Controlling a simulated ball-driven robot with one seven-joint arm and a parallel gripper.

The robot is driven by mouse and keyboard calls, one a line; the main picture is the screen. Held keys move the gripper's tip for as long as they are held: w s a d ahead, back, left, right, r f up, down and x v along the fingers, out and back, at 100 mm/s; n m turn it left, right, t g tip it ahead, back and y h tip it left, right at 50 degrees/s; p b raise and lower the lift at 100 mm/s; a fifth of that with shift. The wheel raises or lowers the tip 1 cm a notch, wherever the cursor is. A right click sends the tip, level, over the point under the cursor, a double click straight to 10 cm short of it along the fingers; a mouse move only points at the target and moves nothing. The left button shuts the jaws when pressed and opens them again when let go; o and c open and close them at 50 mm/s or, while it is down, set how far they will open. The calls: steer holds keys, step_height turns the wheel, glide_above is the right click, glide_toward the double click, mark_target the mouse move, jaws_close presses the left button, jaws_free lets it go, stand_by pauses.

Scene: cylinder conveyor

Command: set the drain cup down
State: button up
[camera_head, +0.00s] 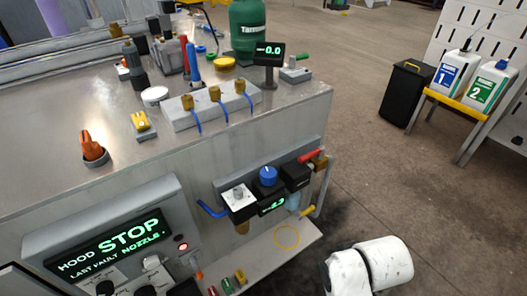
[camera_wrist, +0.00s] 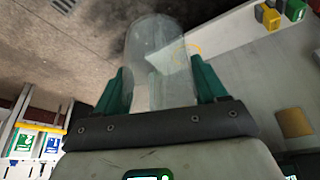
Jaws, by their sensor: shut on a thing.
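The drain cup (camera_wrist: 156,42) is a clear, see-through cup in the wrist view. My gripper (camera_wrist: 159,78) is shut on it, with one green finger on each side of the cup. The cup's closed, rounded end points away from the gripper. A pale shelf (camera_head: 262,262) below the regulator panel bears a yellow ring mark (camera_head: 287,236). Part of the yellow ring also shows in the wrist view, just right of the cup and partly behind it. The head view does not show the gripper or the cup.
The regulator panel (camera_head: 270,185) with a blue knob and a red-handled valve hangs above the shelf. A vertical pipe (camera_head: 326,190) stands at its right end. Small coloured items (camera_head: 225,285) sit on the shelf's left part. Open floor (camera_head: 400,190) lies to the right.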

steer(key=r, duration=0.1)
steer(key=w+d+r+m, duration=0.1)
steer(key=r+m, duration=0.1)
steer(key=r, duration=0.1)
steer(key=shift+w+d+h, duration=0.3)
steer(key=shift+s+a+r+p, duration=0.1)
steer(key=shift+s+r+p, duration=0.1)
steer(key=shift+p, duration=0.7)
steer(key=s+r+p, duration=0.2)
steer(key=p, duration=0.8)
steer(key=shift+p, duration=0.35)
